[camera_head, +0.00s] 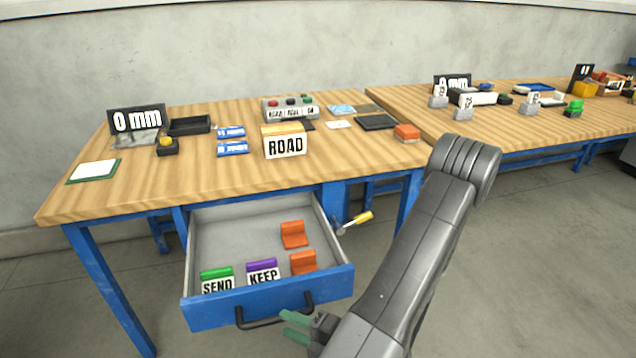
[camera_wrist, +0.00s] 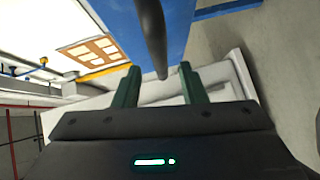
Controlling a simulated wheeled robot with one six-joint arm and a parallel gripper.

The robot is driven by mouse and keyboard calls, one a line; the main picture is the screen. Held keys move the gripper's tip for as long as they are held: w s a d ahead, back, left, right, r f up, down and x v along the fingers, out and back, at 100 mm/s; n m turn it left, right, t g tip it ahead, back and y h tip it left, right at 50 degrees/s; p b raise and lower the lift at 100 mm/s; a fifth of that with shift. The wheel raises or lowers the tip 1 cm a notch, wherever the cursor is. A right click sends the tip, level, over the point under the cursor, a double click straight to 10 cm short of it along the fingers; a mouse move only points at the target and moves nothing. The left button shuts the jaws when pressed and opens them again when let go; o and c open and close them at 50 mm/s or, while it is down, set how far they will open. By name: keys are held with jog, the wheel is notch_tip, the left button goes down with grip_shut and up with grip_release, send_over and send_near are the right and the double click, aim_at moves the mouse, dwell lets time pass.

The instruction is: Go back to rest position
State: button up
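My gripper (camera_head: 298,328) is low in front of the open drawer (camera_head: 204,311), near its dark handle (camera_head: 262,321). In the wrist view its two green fingers (camera_wrist: 160,88) are spread apart with a gap between them. The handle (camera_wrist: 153,38) stands beyond the fingertips in that view, and nothing shows held between the fingers. My arm reaches down from the right side of the head view and covers part of the floor.
The drawer holds a green SEND block (camera_head: 216,281), a purple KEEP block (camera_head: 262,272) and orange blocks (camera_head: 293,235). A yellow-handled tool (camera_head: 356,221) is beside the drawer. Floor at right is clear.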

aim_at(280, 321)
jog(key=x, duration=0.4)
jog(key=shift+w+a+b, duration=0.1)
jog(key=shift+a+b, duration=0.1)
jog(key=shift+b, duration=0.15)
jog(key=shift+w+a, duration=0.25)
jog(key=shift+w, duration=0.05)
jog(key=shift+w+a, duration=0.1)
jog(key=shift+w, duration=0.4)
jog(key=shift+s+f, duration=0.1)
